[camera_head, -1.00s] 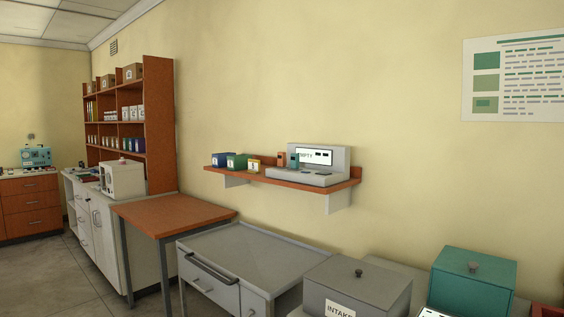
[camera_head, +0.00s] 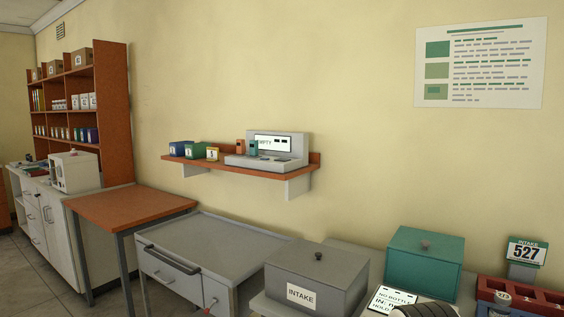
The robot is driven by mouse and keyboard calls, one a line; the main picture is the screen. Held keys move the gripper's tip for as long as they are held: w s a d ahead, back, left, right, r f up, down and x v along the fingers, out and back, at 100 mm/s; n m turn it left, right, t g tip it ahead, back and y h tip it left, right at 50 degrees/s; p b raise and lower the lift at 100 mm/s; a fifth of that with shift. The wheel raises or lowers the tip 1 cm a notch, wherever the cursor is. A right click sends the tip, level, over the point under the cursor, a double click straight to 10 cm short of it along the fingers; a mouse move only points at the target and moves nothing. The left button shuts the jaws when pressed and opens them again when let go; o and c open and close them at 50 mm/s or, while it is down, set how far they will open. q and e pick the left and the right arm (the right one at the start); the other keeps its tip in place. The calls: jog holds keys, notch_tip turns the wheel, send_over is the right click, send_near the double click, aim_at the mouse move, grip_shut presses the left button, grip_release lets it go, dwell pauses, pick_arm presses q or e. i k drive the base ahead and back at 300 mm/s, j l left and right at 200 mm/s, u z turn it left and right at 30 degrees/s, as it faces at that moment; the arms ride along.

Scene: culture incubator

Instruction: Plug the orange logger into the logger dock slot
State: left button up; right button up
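The logger dock (camera_head: 293,147) is a pale grey unit on the wall shelf, with a low base and an upright back. Its lit screen (camera_head: 273,143) reads "EMPTY". A small orange block (camera_head: 240,146), which looks like the orange logger, stands upright at the dock's left end. A similar teal block (camera_head: 252,149) stands just right of it. Both are small, and I cannot tell whether they sit in slots. The dock slot itself is too small to make out.
The wooden wall shelf (camera_head: 226,170) also holds blue, green and yellow boxes at its left. Below are a grey cart (camera_head: 205,248), a wooden table (camera_head: 130,206), a grey INTAKE box (camera_head: 315,272) and a teal box (camera_head: 424,260). A red rack (camera_head: 545,302) stands at the lower right.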

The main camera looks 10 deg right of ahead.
aim_at(241, 143)
jog(key=i+j+z, duration=0.1)
jog(key=i+j, duration=1)
jog(key=i, duration=0.2)
jog(key=i+j, duration=1.2)
jog(key=i+l+z, duration=0.05)
jog(key=i, duration=0.05)
